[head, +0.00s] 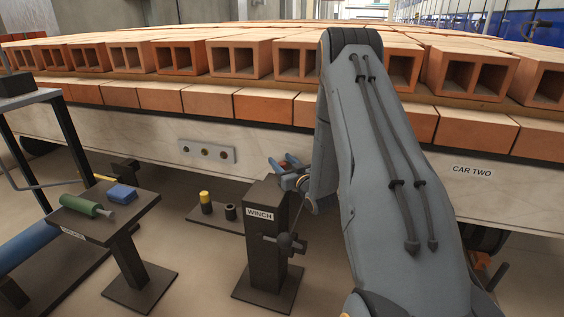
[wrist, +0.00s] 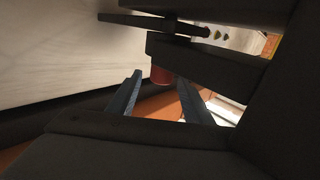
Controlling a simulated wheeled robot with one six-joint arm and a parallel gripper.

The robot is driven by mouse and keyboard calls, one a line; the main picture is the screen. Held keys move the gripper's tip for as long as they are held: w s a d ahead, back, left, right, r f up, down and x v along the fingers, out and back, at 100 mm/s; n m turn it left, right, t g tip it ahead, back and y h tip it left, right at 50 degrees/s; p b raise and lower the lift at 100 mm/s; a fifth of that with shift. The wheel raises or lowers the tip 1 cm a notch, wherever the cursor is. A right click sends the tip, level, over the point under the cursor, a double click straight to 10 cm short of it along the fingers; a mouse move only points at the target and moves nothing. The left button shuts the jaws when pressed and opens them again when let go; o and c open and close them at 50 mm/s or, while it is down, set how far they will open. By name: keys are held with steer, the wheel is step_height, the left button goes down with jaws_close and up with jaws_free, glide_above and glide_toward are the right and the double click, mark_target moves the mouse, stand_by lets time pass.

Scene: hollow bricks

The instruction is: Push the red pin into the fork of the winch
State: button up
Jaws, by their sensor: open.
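The winch (head: 265,240) is a dark post with a white WINCH label and a crank on its side, standing in front of the car. The red pin shows in the wrist view (wrist: 161,75) as a short red cylinder end beside the dark plates of the fork (wrist: 205,62). How deep it sits in the fork is hidden. My gripper (wrist: 160,86) is open, its blue fingers either side of the pin's red end and apart from it. In the head view my gripper (head: 284,174) is at the winch's top, partly hidden by my arm, with a bit of red there.
The car's pale side (head: 130,120) runs close behind the winch, loaded with hollow bricks (head: 240,57). A low plate with a yellow-topped peg (head: 205,201) lies left of the winch.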

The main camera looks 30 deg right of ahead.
steer(key=s+p, duration=0.2)
steer(key=s, duration=0.5)
steer(key=shift+s, duration=0.25)
